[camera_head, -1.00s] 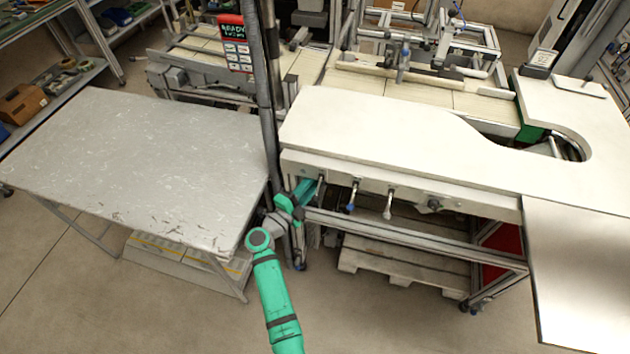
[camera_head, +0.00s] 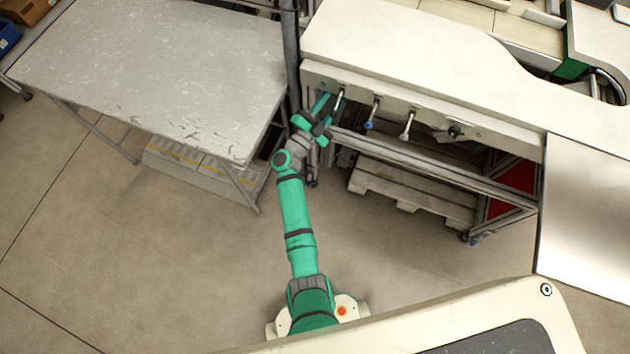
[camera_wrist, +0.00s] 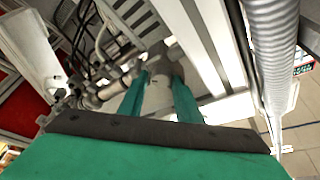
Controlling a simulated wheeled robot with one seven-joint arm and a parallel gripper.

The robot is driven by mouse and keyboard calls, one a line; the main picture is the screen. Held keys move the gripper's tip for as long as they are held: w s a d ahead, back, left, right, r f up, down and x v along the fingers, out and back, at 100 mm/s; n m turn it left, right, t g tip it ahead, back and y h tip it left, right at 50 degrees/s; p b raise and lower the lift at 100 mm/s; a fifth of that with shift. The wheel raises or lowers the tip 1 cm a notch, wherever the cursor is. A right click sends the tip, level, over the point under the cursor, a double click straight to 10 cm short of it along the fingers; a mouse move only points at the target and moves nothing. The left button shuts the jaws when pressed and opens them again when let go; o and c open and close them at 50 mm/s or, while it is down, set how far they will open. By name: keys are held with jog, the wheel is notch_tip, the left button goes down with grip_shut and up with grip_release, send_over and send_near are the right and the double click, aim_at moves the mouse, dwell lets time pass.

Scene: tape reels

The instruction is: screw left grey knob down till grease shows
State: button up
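Small fittings stick out of the front face of the white bench (camera_head: 440,50). The leftmost is a short grey one (camera_head: 339,101), beside my gripper (camera_head: 325,105). My gripper reaches it from the lower left. In the wrist view a pale grey cylindrical knob (camera_wrist: 158,95) lies between my two green fingers (camera_wrist: 160,88), with one on each side. The knob fills most of the gap at the fingertips, but I cannot tell whether both fingers press on it. I see no grease; the fingers and the dim light hide much of the knob's base.
A blue-tipped fitting (camera_head: 371,114), a pale one (camera_head: 407,126) and a black knob (camera_head: 454,131) follow to the right. A dark upright post (camera_head: 291,50) and a worn grey table (camera_head: 180,75) stand left. A pallet (camera_head: 410,190) lies under the bench.

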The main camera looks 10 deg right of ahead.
jog(key=s+a+f+n+t+y, duration=0.1)
jog(key=s+a+n+y, duration=0.3)
jog(key=s+n, duration=0.4)
jog(key=s+a+f+n+t+y, duration=0.1)
jog(key=s+a+n+y, duration=0.3)
jog(key=s+n, duration=0.4)
jog(key=s+a+f+n+t+y, duration=0.1)
jog(key=s+a+n+t+y, duration=0.1)
jog(key=s+a+n+y, duration=0.3)
jog(key=shift+s+f+n+y, duration=0.3)
jog(key=shift+s+n, duration=1.2)
jog(key=shift+s, duration=2.4)
